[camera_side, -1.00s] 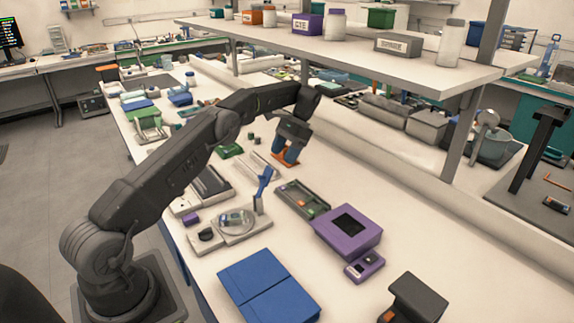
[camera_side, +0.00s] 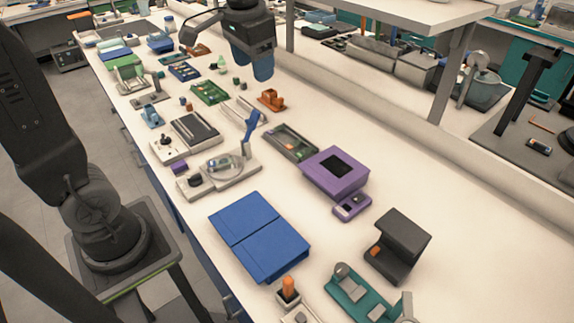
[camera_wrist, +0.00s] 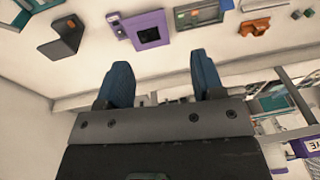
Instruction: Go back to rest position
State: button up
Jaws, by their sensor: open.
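My gripper (camera_side: 252,68) is at the top of the side view, raised above the bench and pointing down. Its blue fingers also show in the wrist view (camera_wrist: 160,80), spread well apart with nothing between them. An orange piece (camera_side: 271,99) sits on the bench to the right of and below the gripper in the side view, apart from the fingers. It also shows in the wrist view (camera_wrist: 254,29).
A purple device (camera_side: 335,173), a blue folding case (camera_side: 260,236) and a dark bracket-shaped stand (camera_side: 400,245) sit on the white bench. A shelf (camera_side: 400,12) on posts stands behind. The bench right of the purple device is clear.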

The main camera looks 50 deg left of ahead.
jog(key=s+d+f+t, duration=0.2)
jog(key=s, duration=0.5)
jog(key=s+d+f+t+h, duration=0.1)
jog(key=s+d+f, duration=0.2)
jog(key=s, duration=0.4)
jog(key=shift+d+t, duration=0.3)
jog(key=shift+t, duration=0.1)
jog(key=shift+s, duration=0.1)
